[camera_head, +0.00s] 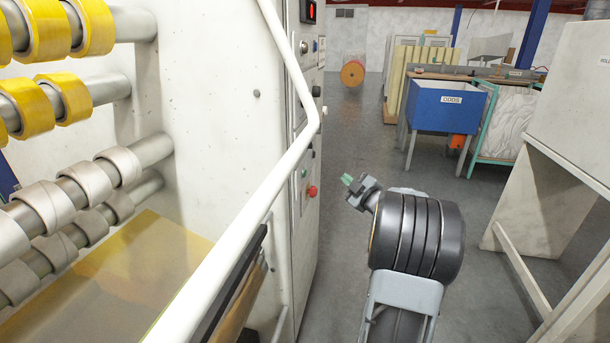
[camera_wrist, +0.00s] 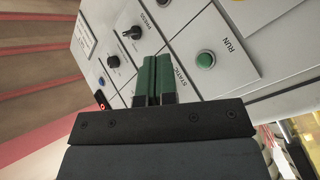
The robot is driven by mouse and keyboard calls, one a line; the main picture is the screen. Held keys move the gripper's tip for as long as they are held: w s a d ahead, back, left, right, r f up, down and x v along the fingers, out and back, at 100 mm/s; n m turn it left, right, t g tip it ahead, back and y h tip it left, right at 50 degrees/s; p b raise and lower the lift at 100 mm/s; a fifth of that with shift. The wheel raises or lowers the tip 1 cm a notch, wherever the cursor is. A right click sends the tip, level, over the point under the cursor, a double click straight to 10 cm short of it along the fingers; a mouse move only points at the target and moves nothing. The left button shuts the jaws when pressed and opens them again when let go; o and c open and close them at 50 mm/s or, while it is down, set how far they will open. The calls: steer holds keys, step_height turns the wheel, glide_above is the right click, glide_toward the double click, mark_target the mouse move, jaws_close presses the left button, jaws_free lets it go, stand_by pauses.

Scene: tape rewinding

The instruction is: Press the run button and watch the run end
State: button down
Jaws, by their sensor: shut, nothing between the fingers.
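The run button (camera_wrist: 206,59) is a round green button on a light plate marked RUN, in the upper right of the wrist view. My gripper (camera_wrist: 153,80) has green fingertips pressed together with nothing between them. In the wrist view the tips lie left of the run button and a little lower, over the panel beside the STATIC label. In the head view my gripper (camera_head: 347,180) is just right of the machine's panel side, with a gap between. I cannot make out the run button clearly in the head view.
The machine (camera_head: 215,110) fills the left, with yellow tape rolls (camera_head: 92,25) on its shafts. A white rail (camera_head: 245,215) slants across its front. A red button (camera_head: 312,191) sits on its side. A blue bin (camera_head: 445,110) stands farther back. Grey floor lies open between.

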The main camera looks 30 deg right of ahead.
steer(key=w+a+b, duration=0.1)
steer(key=w+a, duration=0.5)
steer(key=shift+a, duration=0.2)
stand_by(0.4)
steer(key=shift+w+a+b, duration=0.15)
steer(key=shift+w+b, duration=0.05)
steer(key=shift+b, duration=0.1)
stand_by(1.7)
steer(key=shift+w+a, duration=0.15)
steer(key=shift+a, duration=0.05)
steer(key=shift+w+a+b, duration=0.25)
steer(key=shift+w+b, duration=0.05)
stand_by(0.9)
steer(key=shift+s+d, duration=0.1)
stand_by(0.3)
steer(key=shift+s+d, duration=0.45)
steer(key=shift+s, duration=0.05)
steer(key=shift+s+d+p, duration=0.35)
steer(key=shift+s+d, duration=1.35)
steer(key=shift+d, duration=0.1)
